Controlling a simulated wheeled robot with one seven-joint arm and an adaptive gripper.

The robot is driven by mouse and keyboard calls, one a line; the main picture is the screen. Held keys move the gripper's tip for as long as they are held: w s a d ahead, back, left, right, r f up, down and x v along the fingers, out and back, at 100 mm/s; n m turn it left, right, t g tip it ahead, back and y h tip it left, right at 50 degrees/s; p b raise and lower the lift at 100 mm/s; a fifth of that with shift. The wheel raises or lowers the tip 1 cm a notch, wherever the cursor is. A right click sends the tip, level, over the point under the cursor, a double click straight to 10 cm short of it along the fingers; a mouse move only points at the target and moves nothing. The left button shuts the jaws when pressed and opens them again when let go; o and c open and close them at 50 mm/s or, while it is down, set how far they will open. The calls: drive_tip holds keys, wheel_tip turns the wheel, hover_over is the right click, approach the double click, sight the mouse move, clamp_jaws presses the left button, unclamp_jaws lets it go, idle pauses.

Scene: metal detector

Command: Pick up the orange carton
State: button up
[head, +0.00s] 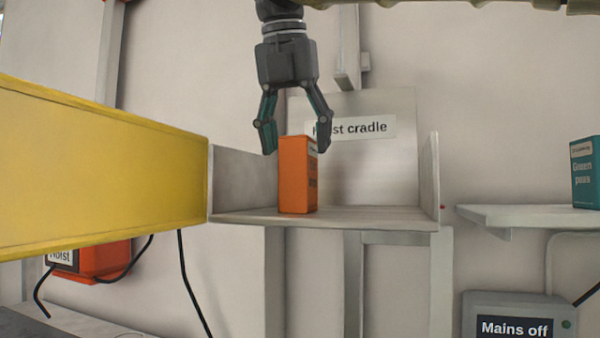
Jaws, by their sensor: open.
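The orange carton (297,180) stands upright on the floor of the metal cradle (385,216), toward its left side. My gripper (295,148) points down from above with its fingers spread open. The fingertips are at the height of the carton's upper part, one on each side of it in the picture. Gaps show between the fingers and the carton's top. I cannot tell from this one view how well the gripper lines up with the carton in depth.
A large yellow beam (100,175) adjoins the cradle's left side. A low wall (429,175) bounds the cradle's right. A green peas carton (585,172) stands on a shelf (530,215) at right. A grey "Mains off" box (520,315) is below. The cradle's right half is clear.

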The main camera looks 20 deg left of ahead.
sight(299, 163)
drive_tip(key=shift+p+x, duration=0.75)
drive_tip(key=shift+x, duration=1.5)
drive_tip(key=shift+s, duration=0.1)
drive_tip(key=c, duration=1.2)
